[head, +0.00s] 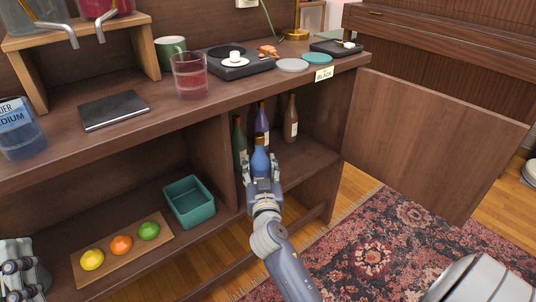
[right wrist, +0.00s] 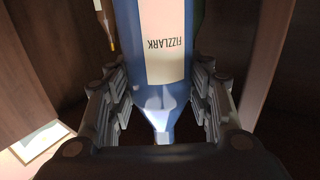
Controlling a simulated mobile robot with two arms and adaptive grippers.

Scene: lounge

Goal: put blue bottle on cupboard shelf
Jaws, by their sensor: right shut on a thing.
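The blue bottle (head: 260,161) is upright at the open right compartment of the cupboard, in front of the other bottles. My right gripper (head: 261,176) is shut on it and hides its lower part. In the right wrist view the bottle (right wrist: 165,75), with a pale label, sits between the two fingers of the gripper (right wrist: 160,92). The cupboard shelf (head: 306,158) is the compartment's floor; I cannot tell whether the bottle touches it. My left gripper (head: 18,270) is at the lower left edge, partly cut off, its jaws unclear.
Green (head: 239,142), purple (head: 262,122) and brown (head: 291,120) bottles stand further back in that compartment. The open cupboard door (head: 432,140) is to the right. The left compartment holds a teal bin (head: 189,203) and a fruit board (head: 124,257). The shelf's right side is free.

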